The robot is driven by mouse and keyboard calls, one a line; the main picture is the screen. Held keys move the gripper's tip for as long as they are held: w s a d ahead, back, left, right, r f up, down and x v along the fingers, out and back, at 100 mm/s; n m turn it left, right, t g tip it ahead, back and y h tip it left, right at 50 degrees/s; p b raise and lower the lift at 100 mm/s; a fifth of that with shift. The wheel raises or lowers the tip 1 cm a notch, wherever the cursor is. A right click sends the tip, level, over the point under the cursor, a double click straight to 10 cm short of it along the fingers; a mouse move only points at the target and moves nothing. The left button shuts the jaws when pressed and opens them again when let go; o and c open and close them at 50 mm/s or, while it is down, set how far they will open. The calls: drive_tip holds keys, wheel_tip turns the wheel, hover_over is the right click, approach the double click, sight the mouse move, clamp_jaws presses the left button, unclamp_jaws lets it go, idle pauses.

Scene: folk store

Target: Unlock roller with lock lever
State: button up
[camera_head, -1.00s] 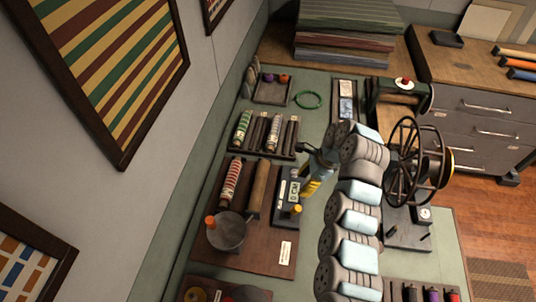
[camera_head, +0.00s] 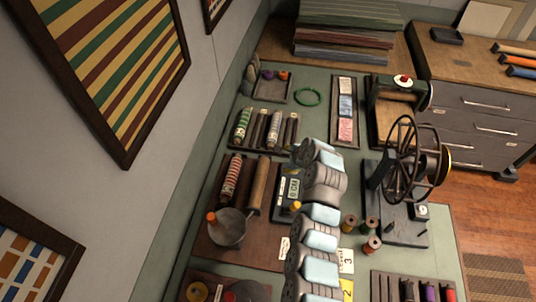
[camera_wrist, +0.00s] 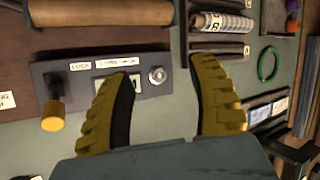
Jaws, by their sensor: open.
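The lock lever (camera_wrist: 53,116) has a yellow knob and a dark stem. It sits at the left end of a dark panel (camera_wrist: 85,72) with a "LOCK" label, a small display and a round metal fitting. The panel (camera_head: 281,190) and the yellow knob (camera_head: 296,205) also show in the head view. A brown roller (camera_wrist: 100,12) lies along the panel's far side, and beside the panel in the head view (camera_head: 257,187). My gripper (camera_wrist: 163,70) is open and empty over the panel's right part, right of the lever. My arm hides it in the head view.
A round pan-like piece with an orange knob (camera_head: 230,228) stands near the roller. A rack of patterned rollers (camera_head: 262,130), several thread spools (camera_head: 370,245) and a spoked wheel machine (camera_head: 412,170) stand around.

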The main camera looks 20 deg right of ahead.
wheel_tip(320, 180, up, 5)
drive_tip(key=w+a+n+t+h+p, duration=0.2)
drive_tip(key=w+n+t+h+p, duration=0.15)
drive_tip(key=t+h, duration=0.35)
drive_tip(key=s+a+r+n+t+h+p, duration=0.2)
drive_tip(key=s+a+r+n+t, duration=0.3)
drive_tip(key=s+r, duration=0.8)
drive_tip(key=shift+s+a+r+n+t, duration=0.25)
drive_tip(key=shift+a+n+t, duration=0.1)
drive_tip(key=shift+a+t, duration=1.35)
drive_tip(key=shift+d, duration=0.15)
